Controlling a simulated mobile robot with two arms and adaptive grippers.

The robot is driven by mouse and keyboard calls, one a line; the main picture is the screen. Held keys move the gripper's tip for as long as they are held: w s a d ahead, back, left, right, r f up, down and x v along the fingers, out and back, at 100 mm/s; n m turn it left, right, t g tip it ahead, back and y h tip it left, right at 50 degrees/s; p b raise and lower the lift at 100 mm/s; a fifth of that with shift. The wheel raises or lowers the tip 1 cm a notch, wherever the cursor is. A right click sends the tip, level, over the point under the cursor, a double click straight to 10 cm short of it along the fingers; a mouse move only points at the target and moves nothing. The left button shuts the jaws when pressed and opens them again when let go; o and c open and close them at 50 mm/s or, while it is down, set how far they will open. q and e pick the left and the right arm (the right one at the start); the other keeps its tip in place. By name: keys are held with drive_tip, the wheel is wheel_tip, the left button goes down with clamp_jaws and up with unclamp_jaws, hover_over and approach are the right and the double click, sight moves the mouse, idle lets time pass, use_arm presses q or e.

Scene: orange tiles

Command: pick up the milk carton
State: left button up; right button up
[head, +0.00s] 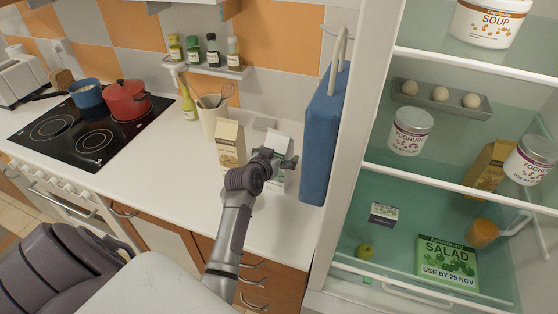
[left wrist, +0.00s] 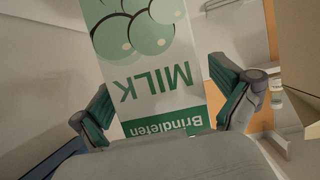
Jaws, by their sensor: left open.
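The milk carton (head: 279,141) stands upright on the white counter, partly hidden behind my left gripper (head: 284,163) in the head view. In the left wrist view the carton (left wrist: 155,85) appears upside down, white with green print reading MILK. My left gripper also shows there (left wrist: 163,95), open, with one green-padded finger on each side of the carton. A gap shows beside the left finger; I cannot tell whether the right finger touches. My right gripper is not in view.
A beige carton (head: 231,145) stands just left of the milk, with a utensil holder (head: 211,122) behind it. A blue board (head: 325,135) hangs close on the right, beside the open fridge (head: 400,235). The counter (head: 165,165) is clear to the left.

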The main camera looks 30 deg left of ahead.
use_arm(q)
drive_tip(key=shift+w+f, duration=0.1)
drive_tip(key=shift+w, duration=0.15)
drive_tip(key=shift+s, duration=0.1)
drive_tip(key=shift+c, duration=0.8)
drive_tip(key=c, duration=1.6)
drive_tip(key=shift+r, duration=0.2)
drive_tip(key=shift+c, duration=0.4)
